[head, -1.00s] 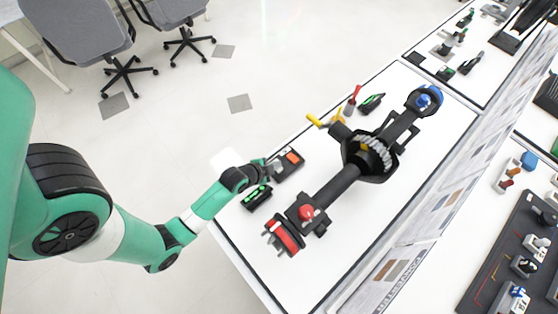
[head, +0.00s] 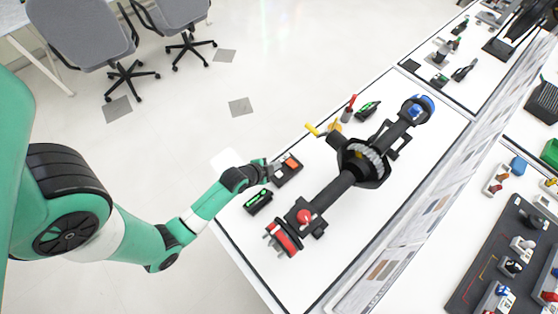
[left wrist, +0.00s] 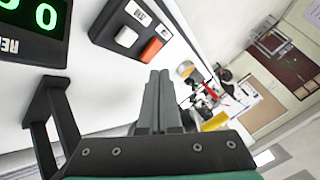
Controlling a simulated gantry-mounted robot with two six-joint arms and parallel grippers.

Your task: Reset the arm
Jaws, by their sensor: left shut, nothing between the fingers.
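My left arm (head: 205,207) comes in from the left of the head view and reaches over the near edge of the table. My left gripper (head: 274,166) is beside a small black box with an orange button (head: 292,163). In the left wrist view my left gripper (left wrist: 161,76) has its two fingers together with nothing between them. The black box with a white and an orange button (left wrist: 138,38) lies just ahead of the fingers; I cannot tell whether they touch it. My right gripper is not in view.
A black axle assembly (head: 345,181) with a red end and a blue end lies across the white table (head: 290,291). A black box with a green display (head: 258,202) sits close to my gripper. Yellow (head: 313,129) and red-handled (head: 349,108) tools lie behind.

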